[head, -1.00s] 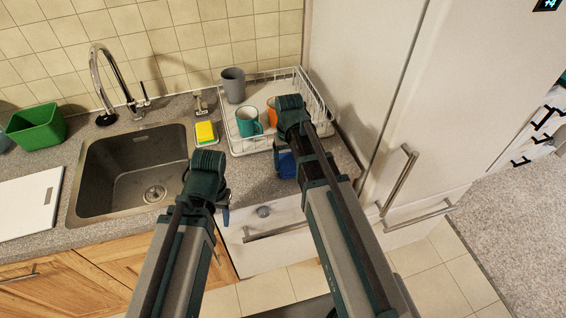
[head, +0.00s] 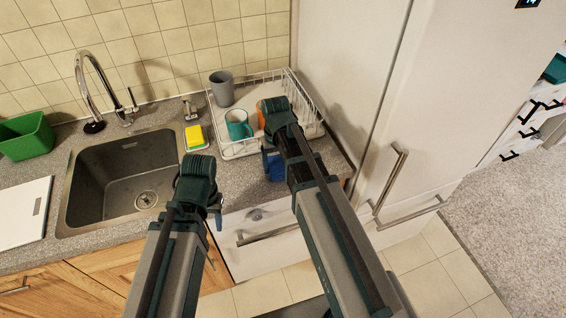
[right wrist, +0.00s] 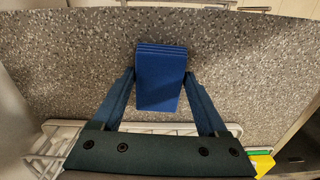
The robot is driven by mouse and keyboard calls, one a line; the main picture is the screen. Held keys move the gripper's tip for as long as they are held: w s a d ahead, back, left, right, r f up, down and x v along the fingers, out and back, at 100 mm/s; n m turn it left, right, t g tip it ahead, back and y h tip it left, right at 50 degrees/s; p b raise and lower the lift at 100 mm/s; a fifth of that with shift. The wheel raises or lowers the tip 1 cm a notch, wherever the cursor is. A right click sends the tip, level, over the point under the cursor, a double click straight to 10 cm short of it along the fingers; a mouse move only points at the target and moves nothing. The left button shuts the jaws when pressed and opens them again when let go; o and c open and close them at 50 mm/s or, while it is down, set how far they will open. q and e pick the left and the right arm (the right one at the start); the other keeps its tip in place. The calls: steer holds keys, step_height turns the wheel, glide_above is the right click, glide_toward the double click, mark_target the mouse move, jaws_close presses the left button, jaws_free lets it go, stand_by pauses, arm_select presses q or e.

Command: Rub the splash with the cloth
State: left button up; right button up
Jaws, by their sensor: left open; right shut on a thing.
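A folded blue cloth (head: 274,166) is at the front of the counter, just in front of the dish rack; it also shows in the right wrist view (right wrist: 160,78). My right gripper (head: 271,160) is shut on it, with a finger on each side in the right wrist view (right wrist: 159,92). I cannot tell whether the cloth touches the counter. My left gripper (head: 215,207) is open and empty near the counter's front edge, right of the sink. I cannot make out a splash in either view; my arms and the cloth hide part of the counter.
The white dish rack (head: 236,152) holds a grey cup (head: 221,89), a teal mug (head: 238,125) and a partly hidden orange mug (head: 261,116). A yellow sponge (head: 194,136) lies beside the sink (head: 120,180). The fridge (head: 350,80) stands close on the right.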

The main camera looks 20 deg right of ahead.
mark_target(273, 168)
steer(key=shift+a, duration=0.75)
steer(key=shift+r, duration=0.1)
step_height(273, 168, up, 6)
steer(key=p, duration=0.6)
step_height(273, 168, up, 3)
steer(key=p, duration=0.3)
stand_by(0.4)
